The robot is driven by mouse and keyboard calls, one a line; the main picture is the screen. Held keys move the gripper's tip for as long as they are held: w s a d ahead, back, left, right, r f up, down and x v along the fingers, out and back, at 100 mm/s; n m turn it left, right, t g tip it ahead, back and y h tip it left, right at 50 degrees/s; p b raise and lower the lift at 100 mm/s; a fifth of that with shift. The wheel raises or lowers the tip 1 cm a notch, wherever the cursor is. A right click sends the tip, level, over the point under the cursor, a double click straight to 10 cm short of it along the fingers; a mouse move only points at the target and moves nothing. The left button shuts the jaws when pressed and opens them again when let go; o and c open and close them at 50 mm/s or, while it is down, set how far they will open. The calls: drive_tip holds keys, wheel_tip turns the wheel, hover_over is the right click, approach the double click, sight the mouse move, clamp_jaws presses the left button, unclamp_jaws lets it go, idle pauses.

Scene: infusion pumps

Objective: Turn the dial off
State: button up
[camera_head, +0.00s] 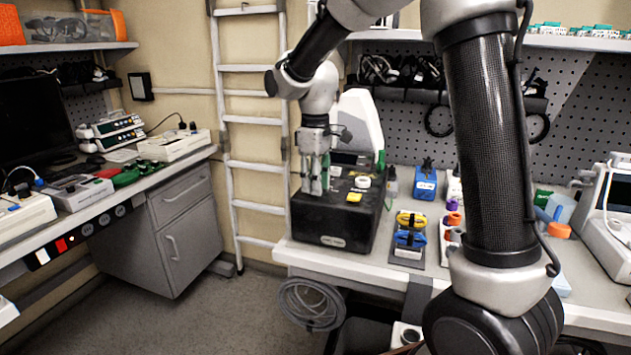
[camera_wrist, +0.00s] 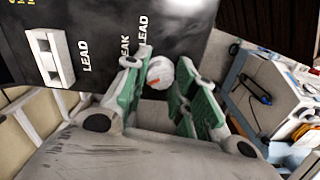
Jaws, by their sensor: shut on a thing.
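A black box-shaped device (camera_head: 332,222) stands on the right-hand bench near its left front corner. My gripper (camera_head: 317,180) points down at the left part of its top. In the wrist view, a white round dial with a red mark (camera_wrist: 160,73) sits between my green-padded fingertips (camera_wrist: 163,84). The jaws are shut on it, one finger on each side. The dial is hidden by the fingers in the head view. The device's dark top panel (camera_wrist: 110,30) shows "LEAD" labels and a white rocker-like part (camera_wrist: 50,57).
Other knobs, a white one (camera_head: 362,182) and a yellow one (camera_head: 354,197), stand on the device's top to the right. A holder with yellow and blue items (camera_head: 408,240) and a blue box (camera_head: 425,184) are farther right. A ladder (camera_head: 258,208) stands left of the bench.

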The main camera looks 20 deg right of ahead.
drive_tip(key=n, duration=0.6)
idle(0.7)
drive_tip(key=o, duration=1.1)
drive_tip(key=shift+c, duration=0.2)
drive_tip(key=shift+r, duration=0.1)
wheel_tip(320, 180, up, 12)
